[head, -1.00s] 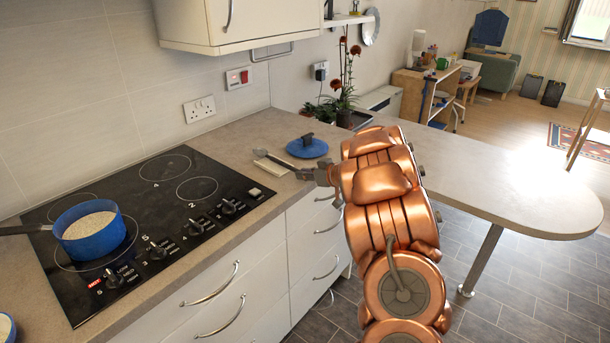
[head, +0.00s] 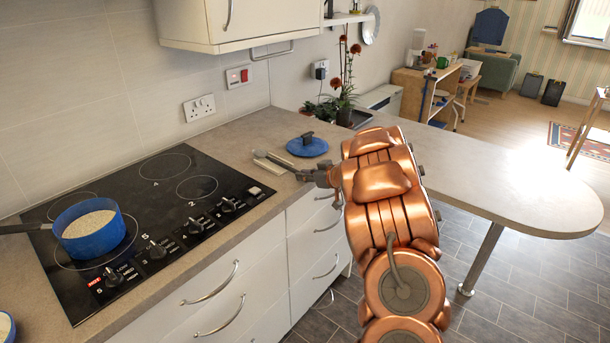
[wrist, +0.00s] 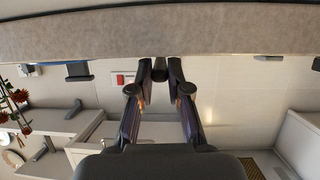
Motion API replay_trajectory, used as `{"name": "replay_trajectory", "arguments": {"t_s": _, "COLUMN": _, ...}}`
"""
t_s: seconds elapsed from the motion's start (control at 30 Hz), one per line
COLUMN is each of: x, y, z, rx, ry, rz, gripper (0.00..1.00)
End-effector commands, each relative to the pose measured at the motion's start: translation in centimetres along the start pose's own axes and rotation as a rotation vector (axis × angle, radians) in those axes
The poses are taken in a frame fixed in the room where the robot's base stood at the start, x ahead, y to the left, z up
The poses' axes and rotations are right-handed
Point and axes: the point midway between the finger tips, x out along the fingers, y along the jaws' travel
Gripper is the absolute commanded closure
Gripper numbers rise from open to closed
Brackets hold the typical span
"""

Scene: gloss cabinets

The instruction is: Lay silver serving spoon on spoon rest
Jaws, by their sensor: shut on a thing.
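The silver serving spoon (head: 274,159) juts left from my gripper (head: 309,174) in the head view, its far end over the pale spoon rest (head: 267,164) on the counter. Whether the spoon touches the rest or hangs just above it I cannot tell. My gripper is shut on the spoon's handle end, low over the counter's front edge. In the wrist view my gripper (wrist: 160,72) shows both dark fingers closed in on a small dark piece; the rest of the spoon is not clear there.
A blue lid (head: 308,147) lies just behind the spoon. The black hob (head: 150,220) with a blue pan (head: 92,240) is to the left. A potted plant (head: 345,105) stands behind. The counter (head: 500,190) to the right is clear.

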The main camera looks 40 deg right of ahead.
Motion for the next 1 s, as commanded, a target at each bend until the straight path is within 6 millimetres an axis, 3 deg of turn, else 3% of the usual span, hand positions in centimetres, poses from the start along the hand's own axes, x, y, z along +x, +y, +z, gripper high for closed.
{"name": "replay_trajectory", "arguments": {"t_s": 0.23, "x": 0.2, "y": 0.0, "z": 0.4, "rx": 0.001, "ry": 0.000, "rz": 0.000, "gripper": 1.00}}
{"name": "replay_trajectory", "arguments": {"t_s": 0.27, "x": 0.2, "y": 0.0, "z": 0.4, "rx": 0.001, "ry": 0.000, "rz": 0.000, "gripper": 0.82}}
{"name": "replay_trajectory", "arguments": {"t_s": 0.53, "x": 0.1, "y": 0.0, "z": 0.4, "rx": 0.001, "ry": 0.000, "rz": 0.000, "gripper": 0.54}}
{"name": "replay_trajectory", "arguments": {"t_s": 0.87, "x": 0.0, "y": 0.0, "z": 0.4, "rx": 0.001, "ry": 0.000, "rz": 0.000, "gripper": 0.54}}
{"name": "replay_trajectory", "arguments": {"t_s": 1.0, "x": -1.1, "y": 0.1, "z": 0.5, "rx": 0.002, "ry": -0.001, "rz": 0.001, "gripper": 0.54}}
